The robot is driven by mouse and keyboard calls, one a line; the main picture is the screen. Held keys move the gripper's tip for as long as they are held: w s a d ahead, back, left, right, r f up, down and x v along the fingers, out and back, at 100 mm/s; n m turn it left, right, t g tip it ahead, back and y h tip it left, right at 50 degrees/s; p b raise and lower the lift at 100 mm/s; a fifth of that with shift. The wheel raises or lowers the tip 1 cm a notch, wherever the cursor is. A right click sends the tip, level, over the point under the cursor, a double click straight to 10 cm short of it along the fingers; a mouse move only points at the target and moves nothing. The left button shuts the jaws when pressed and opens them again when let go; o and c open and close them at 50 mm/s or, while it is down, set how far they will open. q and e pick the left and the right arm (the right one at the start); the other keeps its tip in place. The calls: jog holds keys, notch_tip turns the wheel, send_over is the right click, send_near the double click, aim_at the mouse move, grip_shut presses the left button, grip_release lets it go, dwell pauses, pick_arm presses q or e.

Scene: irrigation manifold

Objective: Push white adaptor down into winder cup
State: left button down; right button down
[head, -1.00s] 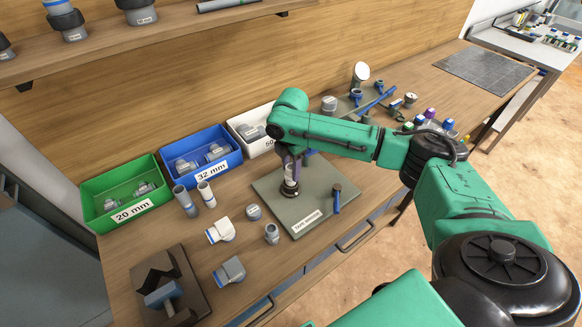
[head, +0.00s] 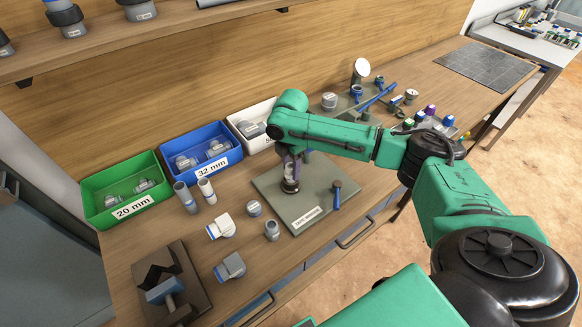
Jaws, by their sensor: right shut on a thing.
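My right gripper (head: 291,166) points down over the tape winder board (head: 320,190) and is shut on the white adaptor (head: 291,171). The adaptor is small and partly hidden by the fingers. It is directly above the dark winder cup (head: 290,186), touching or very near it; I cannot tell how deep it sits. A blue-handled crank (head: 337,195) stands on the right of the board. My left gripper does not show.
Green (head: 123,189), blue (head: 202,150) and white (head: 253,124) bins line the back. Loose grey and white fittings (head: 222,226) lie left of the board. A dark vise-like block (head: 170,285) is at front left. Tools and coloured-cap bottles (head: 430,118) are at right.

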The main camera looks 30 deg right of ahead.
jog(key=shift+f, duration=0.45)
dwell(0.4)
grip_release()
dwell(0.4)
notch_tip(320, 180, up, 5)
jog(key=p, duration=0.5)
jog(key=shift+f+p, duration=0.15)
jog(key=shift+p, duration=0.25)
jog(key=shift+r+p, duration=0.95)
jog(key=shift+r, duration=0.25)
jog(key=shift+f, duration=0.15)
